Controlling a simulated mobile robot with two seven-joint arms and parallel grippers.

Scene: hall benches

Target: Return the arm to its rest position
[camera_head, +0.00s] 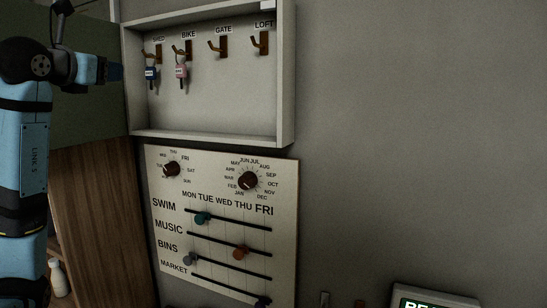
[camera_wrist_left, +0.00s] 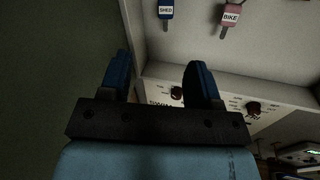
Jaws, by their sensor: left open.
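My left arm (camera_head: 33,150) comes in along the left edge of the head view. Its left gripper (camera_head: 114,71) is partly dark, beside the left side of the wall key box (camera_head: 210,139). In the left wrist view the two blue fingers of the left gripper (camera_wrist_left: 160,66) stand apart with nothing between them. A blue tag (camera_head: 151,73) hangs at the SHED hook and a pink tag (camera_head: 181,71) at the BIKE hook, both clear of the fingers. My right gripper is in neither view.
The GATE hook (camera_head: 219,47) and LOFT hook (camera_head: 261,43) are empty. Below the box is a panel (camera_head: 222,170) with two dials and several sliders. A lit display (camera_head: 432,301) is at the bottom right. A wooden cabinet (camera_head: 100,220) stands lower left. The right wall is bare.

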